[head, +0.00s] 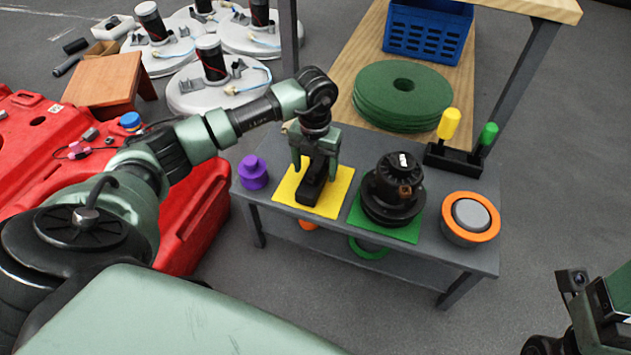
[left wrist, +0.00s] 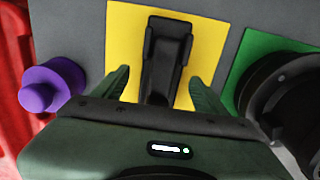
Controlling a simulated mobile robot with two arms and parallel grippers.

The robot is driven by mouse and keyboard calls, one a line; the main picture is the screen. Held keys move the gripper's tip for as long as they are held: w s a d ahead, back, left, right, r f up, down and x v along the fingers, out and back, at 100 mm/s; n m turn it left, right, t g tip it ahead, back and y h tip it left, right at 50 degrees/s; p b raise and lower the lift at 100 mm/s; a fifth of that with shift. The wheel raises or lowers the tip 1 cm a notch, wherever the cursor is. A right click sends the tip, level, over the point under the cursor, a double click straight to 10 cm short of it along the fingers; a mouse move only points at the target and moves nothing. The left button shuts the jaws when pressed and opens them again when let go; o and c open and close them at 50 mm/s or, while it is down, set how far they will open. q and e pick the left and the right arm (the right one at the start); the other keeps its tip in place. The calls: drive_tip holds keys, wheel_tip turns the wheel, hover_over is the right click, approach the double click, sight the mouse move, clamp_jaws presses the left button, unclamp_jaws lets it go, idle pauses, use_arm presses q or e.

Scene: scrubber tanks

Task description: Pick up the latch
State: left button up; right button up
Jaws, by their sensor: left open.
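The latch (head: 313,187) is a black elongated part lying on a yellow square mat (head: 336,197) on a grey table. In the left wrist view the latch (left wrist: 165,62) lies lengthwise between the fingers, on the yellow mat (left wrist: 208,45). My left gripper (head: 314,172) points down over the latch. Its two green fingers (left wrist: 160,88) are open, one on each side, with yellow mat showing between each finger and the latch. The near end of the latch is hidden by the gripper body in the wrist view. My right gripper (head: 575,318) is partly in view at the lower right edge.
A purple knob (head: 253,173) stands left of the mat. A black motor (head: 393,190) stands on a green mat (head: 402,229) to the right. Beyond are an orange-ringed disc (head: 470,218) and a black holder (head: 455,162) with yellow and green handles. Green pads (head: 403,97) lie behind.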

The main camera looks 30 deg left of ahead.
use_arm(q)
drive_tip(key=shift+f, duration=0.95)
drive_tip(key=shift+c, duration=0.3)
clamp_jaws()
drive_tip(key=shift+r, duration=0.1)
